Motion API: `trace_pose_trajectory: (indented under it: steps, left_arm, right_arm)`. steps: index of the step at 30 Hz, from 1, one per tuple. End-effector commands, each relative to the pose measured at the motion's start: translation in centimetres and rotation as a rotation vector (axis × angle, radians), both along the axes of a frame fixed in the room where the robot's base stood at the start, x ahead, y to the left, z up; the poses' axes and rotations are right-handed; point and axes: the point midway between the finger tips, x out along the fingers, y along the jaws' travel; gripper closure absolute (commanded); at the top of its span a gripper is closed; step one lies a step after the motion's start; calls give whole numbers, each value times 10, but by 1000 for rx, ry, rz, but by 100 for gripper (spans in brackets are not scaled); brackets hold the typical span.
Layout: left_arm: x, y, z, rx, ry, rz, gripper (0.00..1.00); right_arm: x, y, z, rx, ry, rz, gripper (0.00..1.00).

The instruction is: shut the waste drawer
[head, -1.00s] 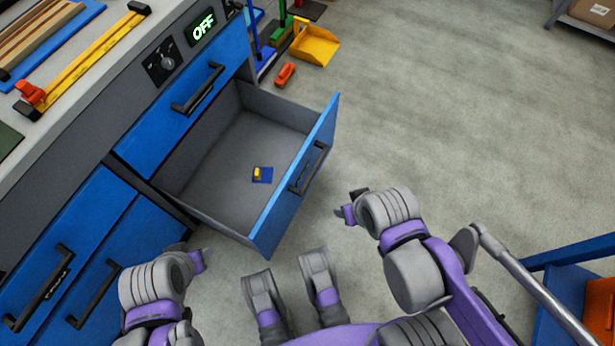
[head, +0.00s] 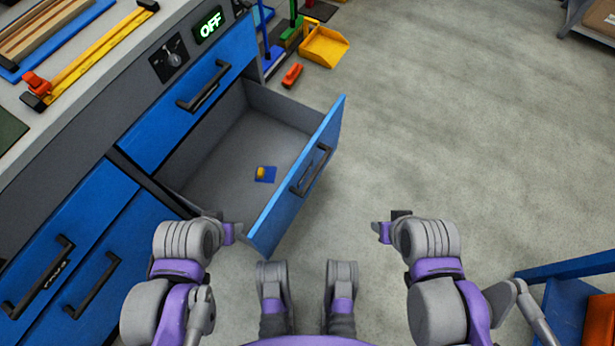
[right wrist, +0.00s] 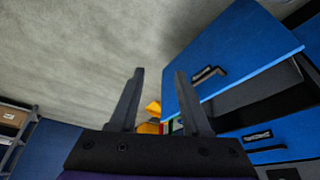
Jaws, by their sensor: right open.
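The waste drawer (head: 296,178) stands pulled out of the blue and grey bench, its blue front panel facing right with a dark handle (head: 311,170). A small blue and yellow item (head: 265,174) lies on its grey floor. In the right wrist view the drawer front (right wrist: 225,60) is at upper right. My right gripper (head: 382,230) is to the right of the drawer front, apart from it; in the right wrist view its two fingers (right wrist: 158,100) are spread with nothing between them. My left gripper (head: 235,232) is by the drawer's near corner; its jaws are too small to read.
A yellow dustpan (head: 324,46) and an orange-red item (head: 292,75) are on the floor beyond the drawer. A blue-framed piece (head: 575,295) stands at lower right. The grey floor right of the drawer is clear.

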Motion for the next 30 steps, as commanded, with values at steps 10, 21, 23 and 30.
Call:
trace_pose_trajectory:
  steps: [10, 21, 23, 30]
  left_arm:
    - [-2, 0, 12, 0, -3, 0, 50]
    - [-5, 0, 32, 0, -8, 0, 50]
    - [-5, 0, 35, 0, -9, 0, 50]
    - [-6, 0, 44, 0, -12, 0, 50]
  right_arm:
    - [59, 20, 3, 208, 53, -109, 100]
    - [159, 41, -29, 581, 114, -257, 100]
    - [173, 41, -38, 642, 119, -277, 100]
    - [209, 41, -67, 827, 131, -324, 100]
